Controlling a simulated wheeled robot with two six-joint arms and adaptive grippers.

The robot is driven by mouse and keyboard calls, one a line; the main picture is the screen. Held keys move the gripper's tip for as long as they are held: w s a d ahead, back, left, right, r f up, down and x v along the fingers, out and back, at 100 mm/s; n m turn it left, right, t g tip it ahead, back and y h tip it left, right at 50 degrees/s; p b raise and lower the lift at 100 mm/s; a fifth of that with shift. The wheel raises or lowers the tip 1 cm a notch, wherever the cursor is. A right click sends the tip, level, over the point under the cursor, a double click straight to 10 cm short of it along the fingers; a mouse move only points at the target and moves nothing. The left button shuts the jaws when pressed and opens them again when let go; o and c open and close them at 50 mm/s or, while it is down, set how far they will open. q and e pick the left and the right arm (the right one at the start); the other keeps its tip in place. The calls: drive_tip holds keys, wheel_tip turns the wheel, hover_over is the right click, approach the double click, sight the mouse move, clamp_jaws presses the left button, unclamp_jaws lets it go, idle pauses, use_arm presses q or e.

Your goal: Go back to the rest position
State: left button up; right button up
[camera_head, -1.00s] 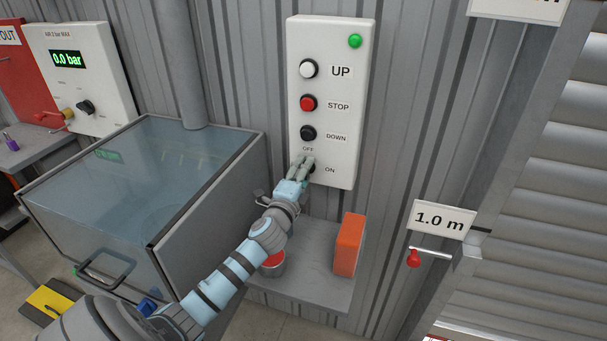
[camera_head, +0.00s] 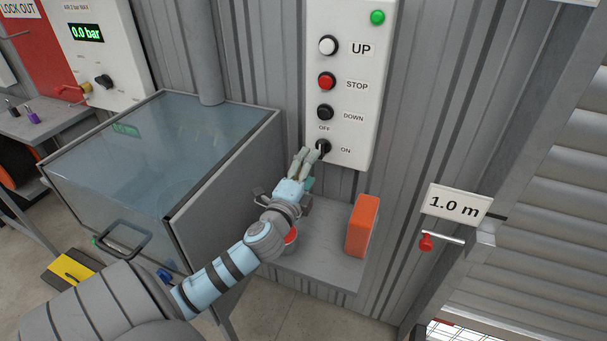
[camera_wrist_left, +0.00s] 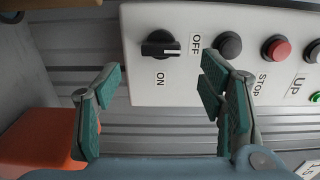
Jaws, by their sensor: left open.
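The control panel (camera_head: 350,60) is a white box on the corrugated wall. Its black rotary knob (camera_head: 324,147) sits at the bottom, between OFF and ON labels. In the left wrist view, the bar of the knob (camera_wrist_left: 160,44) lies crosswise, its pale mark on the OFF side. My left gripper (camera_head: 306,157) is just below and left of the knob. In the left wrist view my left gripper (camera_wrist_left: 163,92) has its teal-padded fingers spread, with nothing between them and the knob beyond. My right gripper is not in view.
A grey shelf (camera_head: 325,268) below the panel holds an orange box (camera_head: 362,226) and a red-topped can (camera_head: 290,238), partly hidden by my arm. A glass-topped cabinet (camera_head: 160,150) stands close left. A roller door and a "1.0 m" sign (camera_head: 456,205) are on the right.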

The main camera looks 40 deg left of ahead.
use_arm(q)
drive_tip(key=v, duration=0.4)
drive_tip(key=shift+s+d, duration=0.15)
drive_tip(key=shift+s, duration=0.15)
